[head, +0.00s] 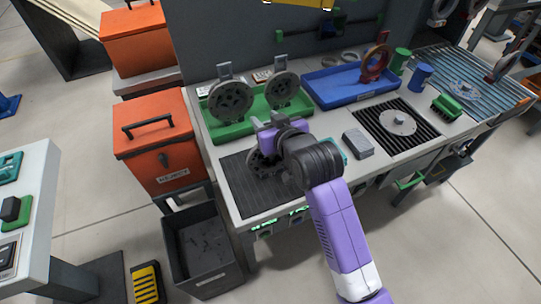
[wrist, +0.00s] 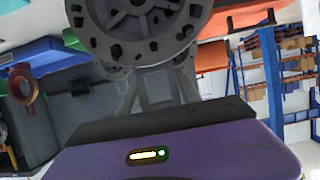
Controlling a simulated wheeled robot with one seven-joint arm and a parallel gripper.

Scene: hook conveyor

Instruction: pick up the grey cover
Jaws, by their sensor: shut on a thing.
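My gripper (head: 272,132) is over the left part of the workbench, above a black ribbed mat. It is shut on a round grey cover (head: 260,163), partly hidden behind my purple and dark wrist in the head view. In the wrist view the grey cover (wrist: 150,47) fills the top, its face ringed with dark bolt holes; the fingertips are hard to make out. Two similar grey round parts, a left one (head: 231,101) and a right one (head: 281,90), stand upright in the green tray (head: 236,129) behind my gripper.
The black mat (head: 244,190) lies below. A grey block (head: 358,143) and a silver disc on a grate (head: 398,123) stand right. An orange bin (head: 163,157) stands left.

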